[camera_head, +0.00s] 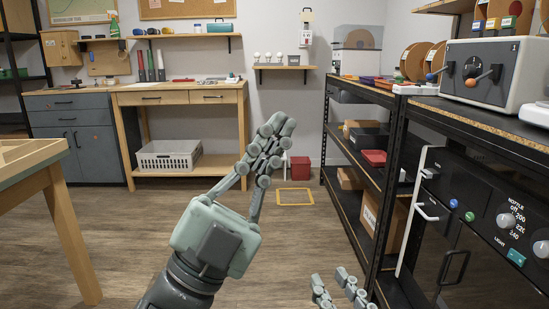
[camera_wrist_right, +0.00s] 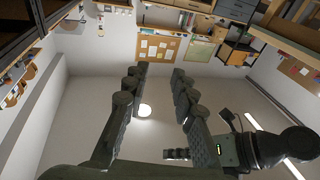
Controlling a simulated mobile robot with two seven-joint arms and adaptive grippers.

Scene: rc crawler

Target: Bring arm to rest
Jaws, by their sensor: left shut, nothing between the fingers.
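My left gripper (camera_head: 281,126) is raised in the middle of the head view, its fingers pointing up and slightly right. Its fingertips are together with nothing between them. My right gripper (camera_head: 338,284) shows only its finger ends at the bottom edge of the head view, right of the left gripper. In the right wrist view its two fingers (camera_wrist_right: 158,72) stand apart with an empty gap between them. Neither gripper touches any object that I can see.
A black shelf rack (camera_head: 375,205) and a dark machine with knobs (camera_head: 487,220) stand close on the right. A wooden table (camera_head: 62,215) is at left. A workbench (camera_head: 180,96) is at the back wall. Open floor (camera_head: 125,262) lies between.

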